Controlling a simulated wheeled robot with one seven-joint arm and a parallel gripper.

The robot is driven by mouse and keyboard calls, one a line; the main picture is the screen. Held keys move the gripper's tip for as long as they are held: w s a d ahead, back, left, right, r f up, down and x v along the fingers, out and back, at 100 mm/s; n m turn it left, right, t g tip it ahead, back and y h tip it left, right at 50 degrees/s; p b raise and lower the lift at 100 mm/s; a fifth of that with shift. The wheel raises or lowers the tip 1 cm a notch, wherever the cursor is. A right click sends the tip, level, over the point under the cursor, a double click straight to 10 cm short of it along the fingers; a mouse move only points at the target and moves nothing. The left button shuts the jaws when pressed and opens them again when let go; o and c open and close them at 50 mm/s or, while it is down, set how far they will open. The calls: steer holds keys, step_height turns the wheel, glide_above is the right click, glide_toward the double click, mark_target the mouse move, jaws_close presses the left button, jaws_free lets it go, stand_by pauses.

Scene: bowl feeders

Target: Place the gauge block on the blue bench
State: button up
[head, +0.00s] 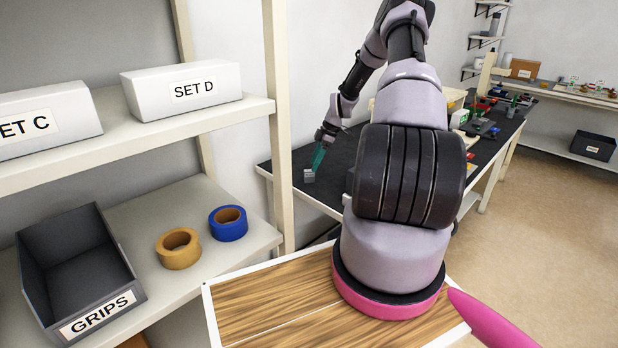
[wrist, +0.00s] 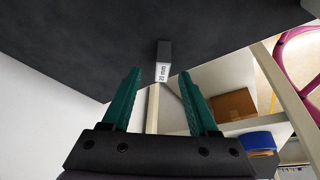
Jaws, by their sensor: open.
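The gauge block (wrist: 164,52) is a small grey block with a white label reading "20 mm" in the wrist view. In the head view the gauge block (head: 309,175) sits on a dark-topped bench (head: 339,190), near its left end. My gripper (wrist: 161,73) has two green fingers, spread open and empty. The block appears between and just ahead of the fingertips; I cannot tell whether they touch it. In the head view my gripper (head: 317,159) is right above the block. No bench that is plainly blue shows.
A shelf rack at left holds white boxes SET C (head: 40,125) and SET D (head: 185,85), a GRIPS bin (head: 75,265), a tan tape roll (head: 178,248) and a blue one (head: 228,223). Several items crowd the bench's far end (head: 485,115). Floor is open at right.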

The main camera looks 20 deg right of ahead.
mark_target(310, 170)
steer(key=x, duration=0.4)
steer(key=shift+s+a, duration=0.1)
steer(key=shift+a, duration=0.2)
steer(key=shift+a+f, duration=0.1)
steer(key=shift+f, duration=0.3)
jaws_close()
